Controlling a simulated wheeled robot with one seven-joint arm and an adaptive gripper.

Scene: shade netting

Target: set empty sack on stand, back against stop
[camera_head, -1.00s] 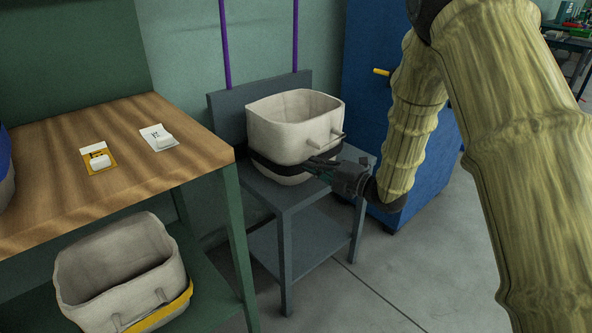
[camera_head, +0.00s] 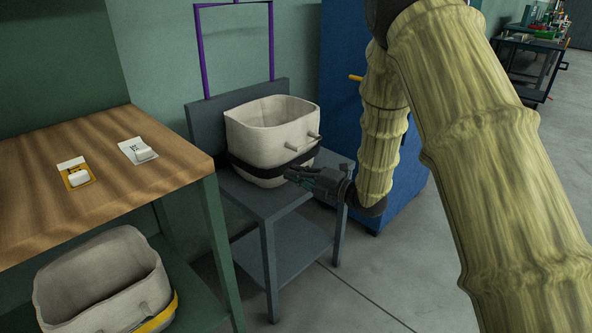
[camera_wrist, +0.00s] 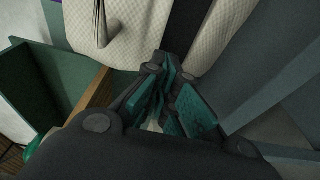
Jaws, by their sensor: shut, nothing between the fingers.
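An off-white sack (camera_head: 264,133) with a black band stands upright on the grey stand (camera_head: 291,198). Its mouth is open and I see nothing inside; the bottom is partly hidden from view. Two small pegs stick out of its front. The stand's upright back panel, the stop (camera_head: 208,119), rises behind the sack; whether the two touch is hidden. My gripper (camera_head: 290,174) is shut and empty, low in front of the sack near its band. In the wrist view, the shut fingers (camera_wrist: 172,98) point at the sack's pale woven side (camera_wrist: 137,35), with a peg above.
A second pale sack with a yellow band (camera_head: 105,283) sits on the shelf under the wooden table (camera_head: 98,187) at left. Two small cards (camera_head: 75,172) lie on that table. A blue cabinet (camera_head: 341,110) stands right behind the stand. Open floor lies in front.

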